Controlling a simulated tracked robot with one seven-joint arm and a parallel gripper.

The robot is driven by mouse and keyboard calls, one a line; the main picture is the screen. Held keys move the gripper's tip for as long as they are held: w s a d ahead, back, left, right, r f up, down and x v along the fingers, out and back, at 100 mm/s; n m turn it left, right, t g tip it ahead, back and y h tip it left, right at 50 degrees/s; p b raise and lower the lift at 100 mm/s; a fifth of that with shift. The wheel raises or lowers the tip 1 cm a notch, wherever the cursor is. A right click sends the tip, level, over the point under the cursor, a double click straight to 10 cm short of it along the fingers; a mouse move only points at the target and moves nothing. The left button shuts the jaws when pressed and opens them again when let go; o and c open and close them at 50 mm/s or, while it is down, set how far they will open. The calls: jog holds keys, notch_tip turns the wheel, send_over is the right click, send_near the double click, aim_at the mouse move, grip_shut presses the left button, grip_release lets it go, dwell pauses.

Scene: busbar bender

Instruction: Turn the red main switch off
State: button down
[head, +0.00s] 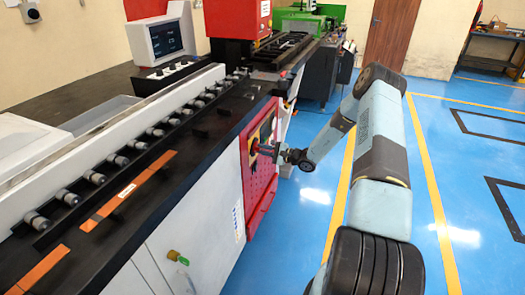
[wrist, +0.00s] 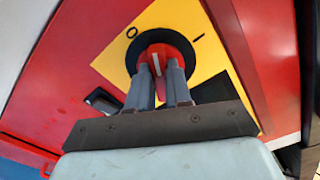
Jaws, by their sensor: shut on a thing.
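The red main switch (wrist: 166,51) is a round knob with a white mark on its grip, on a yellow plate (wrist: 180,20) in the wrist view. The plate carries an "O" at upper left of the knob and an "I" at upper right. The white mark runs nearly upright, leaning slightly left. My gripper (wrist: 160,78) is shut on the knob's grip, one finger on each side; the fingers hide its lower part. In the head view my gripper (head: 268,150) is at the red panel (head: 257,190) on the machine's side, and the knob is too small to read.
The long machine bench (head: 190,125) with rollers and orange strips fills the left. A green-yellow knob (head: 177,257) sits on its white cabinet door. A black recessed part (wrist: 103,100) is left of the switch. Blue floor (head: 310,225) is clear beside my arm.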

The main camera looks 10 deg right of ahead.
jog(key=n, duration=0.5)
jog(key=shift+s+d+f, duration=0.1)
jog(key=shift+d+f, duration=0.05)
jog(key=shift+f, duration=0.15)
jog(key=shift+f+n, duration=0.1)
jog(key=shift+n, duration=0.3)
jog(key=c, duration=1.3)
grip_release()
jog(key=shift+c, duration=0.2)
jog(key=o, duration=0.3)
jog(key=v, duration=1.3)
jog(key=shift+s+d, duration=0.25)
jog(key=shift+d, duration=0.05)
